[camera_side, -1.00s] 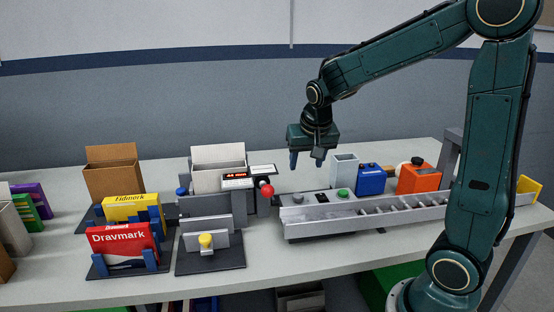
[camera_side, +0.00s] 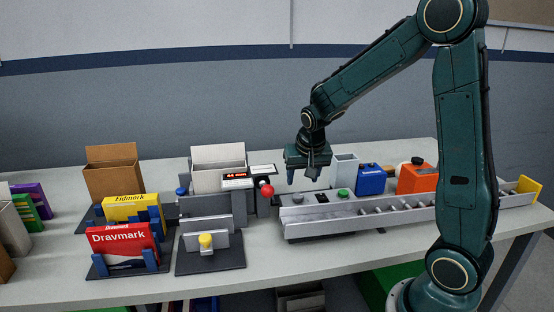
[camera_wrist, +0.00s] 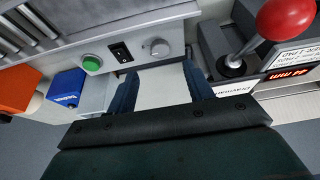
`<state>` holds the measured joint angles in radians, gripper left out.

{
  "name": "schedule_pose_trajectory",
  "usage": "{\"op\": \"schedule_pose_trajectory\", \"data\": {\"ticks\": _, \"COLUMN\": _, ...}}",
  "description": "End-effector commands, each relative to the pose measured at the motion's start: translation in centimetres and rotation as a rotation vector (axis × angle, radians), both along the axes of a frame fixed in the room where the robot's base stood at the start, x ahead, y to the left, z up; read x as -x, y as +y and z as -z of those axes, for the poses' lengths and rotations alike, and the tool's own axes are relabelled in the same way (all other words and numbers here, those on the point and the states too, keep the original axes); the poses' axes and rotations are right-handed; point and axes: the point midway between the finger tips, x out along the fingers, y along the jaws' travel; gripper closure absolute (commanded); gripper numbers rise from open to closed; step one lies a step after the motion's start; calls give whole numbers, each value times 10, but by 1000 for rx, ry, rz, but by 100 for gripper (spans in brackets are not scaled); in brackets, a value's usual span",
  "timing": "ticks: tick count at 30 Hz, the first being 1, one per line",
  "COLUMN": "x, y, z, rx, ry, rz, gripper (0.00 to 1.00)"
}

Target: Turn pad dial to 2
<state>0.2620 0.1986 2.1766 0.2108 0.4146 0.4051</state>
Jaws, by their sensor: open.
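A grey round knob (camera_side: 297,198) sits at the left end of the conveyor's control strip; it also shows in the wrist view (camera_wrist: 160,47). No number can be read on it. My gripper (camera_side: 301,176) is open and empty, pointing down just above that end. In the wrist view my gripper (camera_wrist: 159,70) has its fingers apart, with the knob beyond the gap. A machine with a red ball lever (camera_side: 266,188), a lit display (camera_side: 236,175) and a label ending in "PAD" stands to the left. I cannot tell which knob is the pad dial.
A black rocker switch (camera_wrist: 120,52) and a green button (camera_side: 343,193) share the control strip. Blue (camera_side: 371,180) and orange (camera_side: 416,177) containers stand behind the conveyor (camera_side: 400,210). A yellow knob (camera_side: 206,241) and boxes are left. Bare table lies in front.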

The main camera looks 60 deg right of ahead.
Motion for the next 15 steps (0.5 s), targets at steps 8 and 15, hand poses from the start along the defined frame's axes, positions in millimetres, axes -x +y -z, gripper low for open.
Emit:
{"op": "schedule_pose_trajectory", "data": {"ticks": 8, "x": -9, "y": -9, "z": 33, "rx": -2, "ry": 3, "rz": 0, "gripper": 48}}
{"op": "schedule_pose_trajectory", "data": {"ticks": 15, "x": -16, "y": -16, "z": 56, "rx": -1, "ry": 1, "rz": 0, "gripper": 48}}
